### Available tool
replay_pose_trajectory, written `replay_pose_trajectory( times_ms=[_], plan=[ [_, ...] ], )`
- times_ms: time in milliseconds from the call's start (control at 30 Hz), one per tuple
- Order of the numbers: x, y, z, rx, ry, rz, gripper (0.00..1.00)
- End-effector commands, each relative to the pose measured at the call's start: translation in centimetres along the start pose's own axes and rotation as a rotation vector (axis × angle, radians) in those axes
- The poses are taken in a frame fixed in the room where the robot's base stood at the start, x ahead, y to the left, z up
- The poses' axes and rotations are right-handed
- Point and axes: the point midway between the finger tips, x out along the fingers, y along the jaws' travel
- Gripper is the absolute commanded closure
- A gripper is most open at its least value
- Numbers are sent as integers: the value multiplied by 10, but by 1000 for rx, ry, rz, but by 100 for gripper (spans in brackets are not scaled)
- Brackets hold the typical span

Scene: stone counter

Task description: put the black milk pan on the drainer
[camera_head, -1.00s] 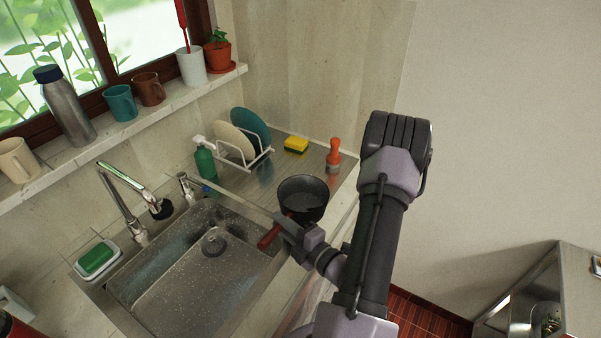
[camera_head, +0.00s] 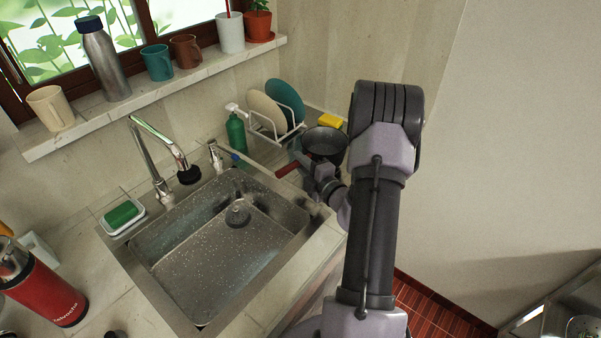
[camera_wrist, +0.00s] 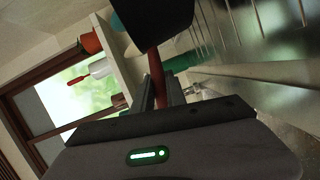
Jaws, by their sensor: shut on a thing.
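The black milk pan (camera_head: 325,141) with a red handle (camera_head: 288,170) is over the metal drainer surface (camera_head: 281,158) right of the sink, near the dish rack. My gripper (camera_head: 312,176) is shut on the red handle, on the sink side of the pan. In the wrist view the dark pan (camera_wrist: 152,22) is at the top, with its handle (camera_wrist: 157,78) running down between my fingers (camera_wrist: 160,95). The pan looks roughly upright in the head view. I cannot tell whether its base touches the drainer; my arm hides part of that area.
A white dish rack (camera_head: 272,130) with two plates, a green soap bottle (camera_head: 236,132) and a yellow sponge (camera_head: 330,121) stand close behind the pan. The sink (camera_head: 220,245) is empty, with a tall faucet (camera_head: 160,150) behind it.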

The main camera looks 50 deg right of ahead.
Motion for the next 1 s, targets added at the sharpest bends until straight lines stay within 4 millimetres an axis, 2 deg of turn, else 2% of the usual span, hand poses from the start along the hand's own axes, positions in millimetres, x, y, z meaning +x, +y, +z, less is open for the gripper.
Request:
replay_pose_trajectory(
  times_ms=[33,100,433,467,567,900,1000],
  plan=[
    [1,-22,2,4,0,-5,100],
    [2,-34,4,2,0,-5,100],
    [1,-33,4,2,-1,-3,100],
    [1,-34,4,3,0,-4,81],
    [1,-34,4,3,0,-4,62],
    [1,-30,4,2,0,-4,61],
    [-12,-29,5,2,-3,-6,61]
  ],
)
